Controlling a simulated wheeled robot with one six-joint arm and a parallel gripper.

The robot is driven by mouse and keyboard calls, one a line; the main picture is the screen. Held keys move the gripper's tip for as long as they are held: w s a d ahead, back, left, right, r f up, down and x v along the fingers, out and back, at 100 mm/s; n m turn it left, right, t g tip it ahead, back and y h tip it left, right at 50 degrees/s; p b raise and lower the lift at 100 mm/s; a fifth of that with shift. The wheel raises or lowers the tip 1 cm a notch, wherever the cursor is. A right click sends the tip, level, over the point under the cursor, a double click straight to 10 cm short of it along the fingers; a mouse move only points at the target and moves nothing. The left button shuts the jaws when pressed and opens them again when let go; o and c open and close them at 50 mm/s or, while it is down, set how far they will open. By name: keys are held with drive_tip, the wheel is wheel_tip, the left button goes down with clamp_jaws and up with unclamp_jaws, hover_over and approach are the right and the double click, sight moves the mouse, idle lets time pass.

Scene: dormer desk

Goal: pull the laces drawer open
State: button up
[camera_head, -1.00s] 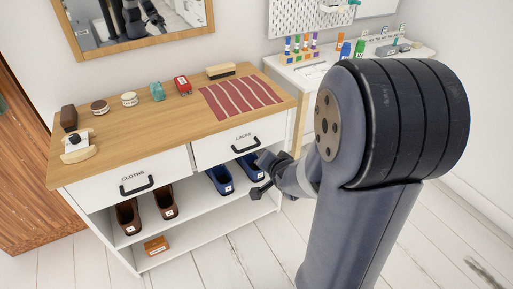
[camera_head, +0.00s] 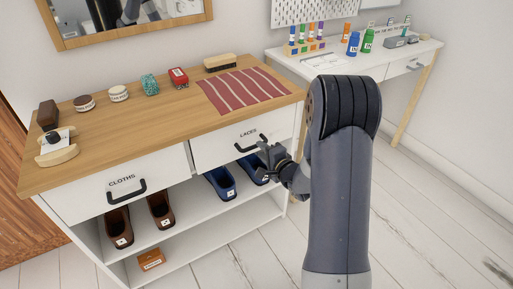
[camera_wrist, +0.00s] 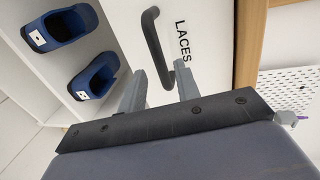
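The laces drawer (camera_head: 225,151) is the white right-hand drawer under the wooden top, with LACES printed above its dark bar handle (camera_head: 247,146). Its front looks shut in the head view. My gripper (camera_head: 266,153) is in front of the handle's right end. In the wrist view, my gripper's two grey fingers (camera_wrist: 161,69) are spread apart, and the dark handle (camera_wrist: 153,36) runs down into the space between them. The fingers do not look closed on it. I cannot tell whether either finger touches the handle.
The cloths drawer (camera_head: 120,185) with its own handle is to the left. Blue shoes (camera_head: 221,183) and brown shoes (camera_head: 118,226) stand on the shelf below. A striped red cloth (camera_head: 242,90) and small items lie on the wooden top (camera_head: 150,119). A white desk (camera_head: 400,62) stands behind right.

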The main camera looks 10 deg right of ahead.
sight(256, 146)
drive_tip(key=x, duration=0.4)
drive_tip(key=shift+w+a+f, duration=0.1)
drive_tip(key=shift+w, duration=0.3)
clamp_jaws()
